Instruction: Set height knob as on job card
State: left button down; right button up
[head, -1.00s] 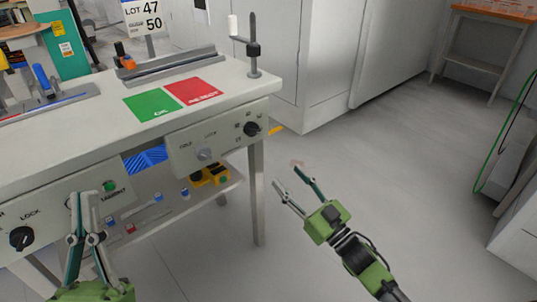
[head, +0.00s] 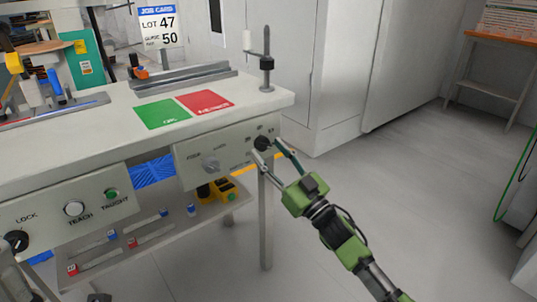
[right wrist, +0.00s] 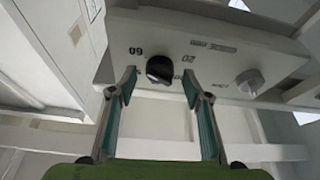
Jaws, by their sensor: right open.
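The job card (head: 160,26) stands at the back of the bench and reads LOT 47 and, below, a guide value of 50. The black knob (head: 262,143) is at the right end of the bench's front panel. My right gripper (head: 268,153) is open at this knob. In the right wrist view the black knob (right wrist: 160,68) lies between the fingertips (right wrist: 159,78), with no clear contact. The dial marks 60 and 20 show around it; its exact setting is hard to read. My left gripper is not clearly in view.
A grey knob (head: 211,165) sits left of the black one on the same panel. A green patch (head: 162,113) and a red patch (head: 205,101) lie on the bench top (head: 105,135). A lower shelf (head: 150,235) holds small items.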

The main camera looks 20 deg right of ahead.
jog(key=shift+w+a+r, duration=0.15)
jog(key=shift+w+r, duration=0.05)
jog(key=shift+w, duration=0.25)
jog(key=c, duration=1.1)
